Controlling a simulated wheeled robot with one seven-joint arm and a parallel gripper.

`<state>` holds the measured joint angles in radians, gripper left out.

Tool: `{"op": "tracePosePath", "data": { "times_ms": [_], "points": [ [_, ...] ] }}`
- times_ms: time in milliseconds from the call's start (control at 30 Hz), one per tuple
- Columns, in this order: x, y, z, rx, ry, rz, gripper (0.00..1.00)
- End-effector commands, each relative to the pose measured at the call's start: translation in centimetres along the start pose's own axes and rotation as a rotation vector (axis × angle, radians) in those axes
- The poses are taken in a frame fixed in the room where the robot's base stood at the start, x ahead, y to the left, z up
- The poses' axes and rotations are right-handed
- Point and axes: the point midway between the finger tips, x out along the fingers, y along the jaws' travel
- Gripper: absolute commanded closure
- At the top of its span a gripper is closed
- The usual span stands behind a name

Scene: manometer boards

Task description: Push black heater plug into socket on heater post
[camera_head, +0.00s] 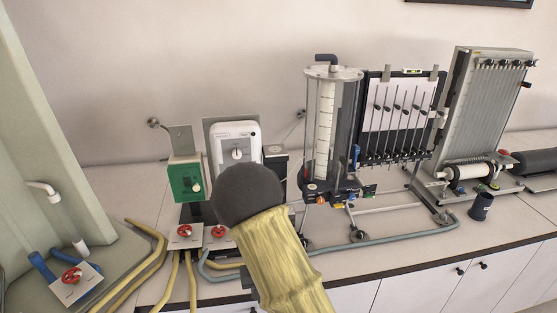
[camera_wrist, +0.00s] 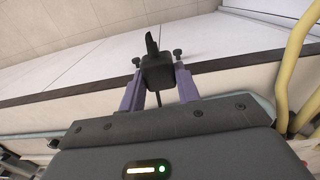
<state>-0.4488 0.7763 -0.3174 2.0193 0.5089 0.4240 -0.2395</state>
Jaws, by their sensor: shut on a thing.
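In the wrist view, my gripper (camera_wrist: 160,82) is shut on a black plug (camera_wrist: 156,68) held between its two purple fingers. A dark, narrow piece rises from the plug's upper end, and a thin dark cable hangs below it. In the head view, my yellow-sleeved arm with its dark round joint covers the middle front, and neither gripper nor plug shows there. A dark box on a post (camera_head: 275,153) stands just right of the white control unit (camera_head: 236,143). I cannot tell if it is the heater post, and no socket opening is clear.
A green box (camera_head: 186,181) stands left of the white unit. A clear cylinder (camera_head: 321,130), a tube board (camera_head: 401,110) and a grey panel (camera_head: 488,105) stand to the right. Yellow pipes (camera_head: 145,262) and blue-grey pipes (camera_head: 385,237) run along the counter (camera_head: 520,225). A dark cup (camera_head: 481,207) stands front right.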

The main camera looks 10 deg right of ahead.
Motion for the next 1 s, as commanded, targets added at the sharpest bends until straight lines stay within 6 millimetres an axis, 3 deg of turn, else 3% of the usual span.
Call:
{"op": "tracePosePath", "data": {
  "times_ms": [267,600,1000],
  "points": [
    [3.1,2.9,-0.3,-0.007,-0.005,0.001,0.88],
    [8.5,8.1,-0.2,-0.008,-0.004,-0.017,0.88],
    [9.0,8.6,-0.2,-0.013,0.000,-0.019,0.88]
  ]
}}
